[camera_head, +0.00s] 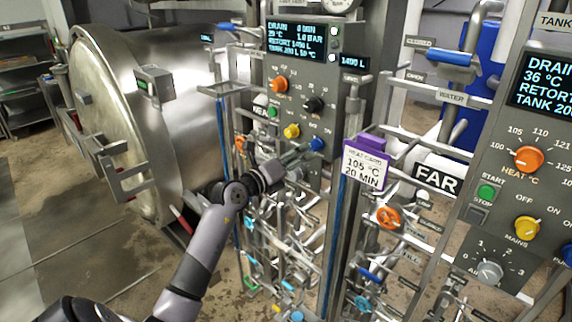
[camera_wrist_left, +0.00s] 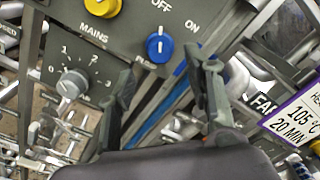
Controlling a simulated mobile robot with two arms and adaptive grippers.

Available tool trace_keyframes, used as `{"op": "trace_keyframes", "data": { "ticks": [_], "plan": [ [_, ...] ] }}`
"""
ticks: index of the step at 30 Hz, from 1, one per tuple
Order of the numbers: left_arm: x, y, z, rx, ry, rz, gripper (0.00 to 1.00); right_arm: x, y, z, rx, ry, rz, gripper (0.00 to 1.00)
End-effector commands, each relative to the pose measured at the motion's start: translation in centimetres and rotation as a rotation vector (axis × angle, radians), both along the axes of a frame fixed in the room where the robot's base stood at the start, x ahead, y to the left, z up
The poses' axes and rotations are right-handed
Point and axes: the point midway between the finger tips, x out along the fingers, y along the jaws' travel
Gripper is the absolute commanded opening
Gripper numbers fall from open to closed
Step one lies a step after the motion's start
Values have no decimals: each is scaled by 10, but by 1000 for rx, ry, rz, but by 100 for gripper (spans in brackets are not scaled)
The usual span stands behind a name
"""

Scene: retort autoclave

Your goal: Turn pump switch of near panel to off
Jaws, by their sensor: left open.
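The near panel (camera_head: 338,92) stands at the middle of the head view. Its blue pump switch (camera_head: 317,144) is at the lower right of the panel. In the wrist view the pump switch (camera_wrist_left: 160,45) shows a white mark and sits by the words PUMP, OFF and ON. The mark looks upright in that picture; I cannot tell its setting surely. My left gripper (camera_head: 303,163) is just below and in front of the switch. In the wrist view its open, empty fingers (camera_wrist_left: 165,73) point toward the switch, apart from it. My right gripper is not in view.
A purple-edged heat card (camera_head: 366,165) and pipes with valves crowd the right. The far panel (camera_head: 505,160) stands at the right. A retort vessel (camera_head: 120,120) is at left.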

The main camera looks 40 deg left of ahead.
Motion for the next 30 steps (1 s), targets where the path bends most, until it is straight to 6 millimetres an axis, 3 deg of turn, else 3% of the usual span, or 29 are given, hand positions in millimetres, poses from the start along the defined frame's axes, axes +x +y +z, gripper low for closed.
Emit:
{"op": "trace_keyframes", "data": {
  "ticks": [3, 9, 30],
  "plan": [
    [-25, 2, -1, 2, 2, 1, 47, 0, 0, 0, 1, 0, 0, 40],
    [-48, 4, 0, 0, 1, 1, 47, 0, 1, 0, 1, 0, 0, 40],
    [-52, 3, -6, -15, 4, -4, 47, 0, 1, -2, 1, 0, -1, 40]
  ]
}}
